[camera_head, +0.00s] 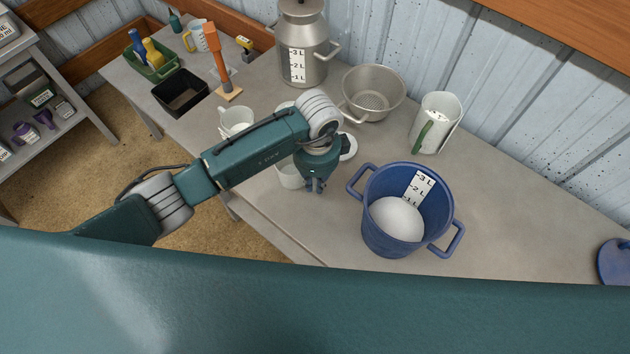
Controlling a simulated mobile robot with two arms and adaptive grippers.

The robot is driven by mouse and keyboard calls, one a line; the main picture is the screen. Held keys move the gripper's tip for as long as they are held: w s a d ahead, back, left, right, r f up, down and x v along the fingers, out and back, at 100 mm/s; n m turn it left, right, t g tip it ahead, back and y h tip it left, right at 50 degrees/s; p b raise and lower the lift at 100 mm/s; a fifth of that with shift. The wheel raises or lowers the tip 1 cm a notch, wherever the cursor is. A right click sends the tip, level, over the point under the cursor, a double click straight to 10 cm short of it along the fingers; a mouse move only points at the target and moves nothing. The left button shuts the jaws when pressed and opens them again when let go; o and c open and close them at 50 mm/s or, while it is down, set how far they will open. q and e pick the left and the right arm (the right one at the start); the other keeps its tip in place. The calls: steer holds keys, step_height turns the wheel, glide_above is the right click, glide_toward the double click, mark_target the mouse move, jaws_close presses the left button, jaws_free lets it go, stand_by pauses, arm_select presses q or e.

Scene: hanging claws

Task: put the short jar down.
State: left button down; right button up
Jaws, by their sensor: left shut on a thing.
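My left gripper (316,186) points down over the middle of the table, between the white cups and the blue pot. It is shut on a pale white vessel, which I take to be the short jar (289,177). Only part of the jar shows, just left of the fingers and below my forearm; the rest is hidden by my arm and gripper. I cannot tell whether its bottom touches the table. My right gripper is not in view.
A blue pot (377,230) with a white round thing inside stands close to the right. A metal colander (372,82), a white jug (447,127), a milk can (314,35) and a white cup (236,120) stand around. The grey table (520,210) is clear at right.

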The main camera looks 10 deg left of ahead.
arm_select(q)
steer(key=shift+f, duration=0.2)
steer(key=c, duration=1.8)
jaws_free()
step_height(320, 180, up, 12)
steer(key=shift+d+r+b, duration=0.1)
steer(key=shift+b, duration=1.15)
steer(key=shift+s, duration=0.15)
